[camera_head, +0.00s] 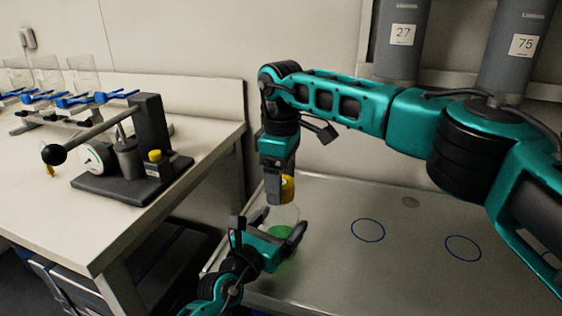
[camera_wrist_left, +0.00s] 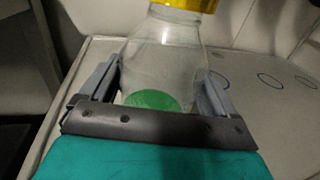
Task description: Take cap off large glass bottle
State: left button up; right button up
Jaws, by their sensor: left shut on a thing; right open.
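The large glass bottle (camera_head: 284,216) is clear, with green liquid in its lower part. It stands upright at the left end of the metal worktop. My left gripper (camera_head: 279,233) is shut on the bottle's body from the front left. The left wrist view shows the bottle (camera_wrist_left: 165,48) between the two fingers (camera_wrist_left: 155,85). The yellow cap (camera_head: 287,188) is on the bottle's neck, and it shows at the top edge of the left wrist view (camera_wrist_left: 190,4). My right gripper (camera_head: 279,185) points down from above, open, with its fingers at the cap. I cannot tell whether they touch it.
The metal worktop (camera_head: 340,272) has blue circle outlines and is clear to the right of the bottle. A white bench (camera_head: 60,215) at left carries a dark press-like device (camera_head: 130,165) with a gauge. Grey cylinders (camera_head: 402,50) hang at the upper right.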

jog(key=shift+f, duration=0.55)
